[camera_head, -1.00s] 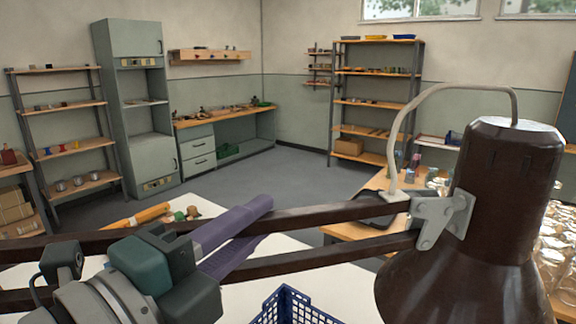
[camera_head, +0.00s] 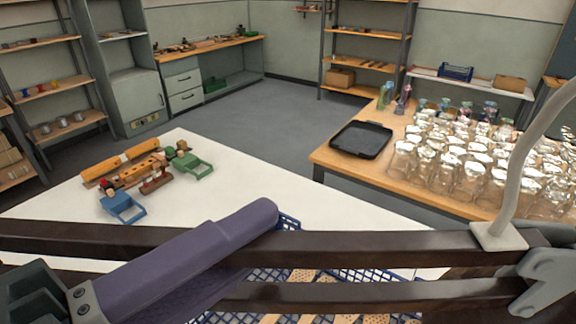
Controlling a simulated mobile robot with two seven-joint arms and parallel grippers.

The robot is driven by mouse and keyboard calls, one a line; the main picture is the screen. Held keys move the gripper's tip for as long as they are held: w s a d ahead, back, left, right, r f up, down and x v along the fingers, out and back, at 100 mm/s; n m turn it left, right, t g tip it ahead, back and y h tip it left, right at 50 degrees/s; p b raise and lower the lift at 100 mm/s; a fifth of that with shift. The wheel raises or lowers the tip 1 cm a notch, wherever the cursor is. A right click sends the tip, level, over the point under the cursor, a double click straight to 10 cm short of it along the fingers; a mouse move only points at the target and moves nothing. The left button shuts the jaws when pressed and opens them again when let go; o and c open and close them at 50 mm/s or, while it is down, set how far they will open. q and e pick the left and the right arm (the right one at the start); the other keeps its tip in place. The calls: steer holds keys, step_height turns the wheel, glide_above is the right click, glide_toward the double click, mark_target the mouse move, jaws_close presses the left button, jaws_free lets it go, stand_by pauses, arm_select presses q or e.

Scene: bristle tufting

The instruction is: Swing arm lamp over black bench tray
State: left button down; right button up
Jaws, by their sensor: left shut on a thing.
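The swing arm lamp crosses the bottom of the view as two dark brown parallel bars (camera_head: 390,248), with a grey bracket and a pale curved cable at the right. Its shade is out of view. My left gripper (camera_head: 254,250), with purple fingers, comes in from the lower left and is shut on the lamp's arm. The near finger covers part of the bars. The black bench tray (camera_head: 361,139) lies flat and empty on the wooden bench at the right, beyond the lamp's arm. My right gripper is not in view.
Many upside-down glass vessels (camera_head: 470,165) crowd the wooden bench (camera_head: 335,160) right of the tray. A white table (camera_head: 260,170) holds wooden toys (camera_head: 140,172) at its left. Grey floor lies between table and shelves.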

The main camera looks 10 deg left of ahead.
arm_select(q)
steer(key=c, duration=0.8)
jaws_free()
steer(key=shift+s+a+f+b, duration=0.2)
steer(key=shift+s+a+b, duration=0.2)
steer(key=shift+s+b, duration=0.05)
steer(key=shift+r+b+v, duration=0.2)
steer(key=shift+b+v, duration=1.8)
steer(key=shift+v, duration=2.35)
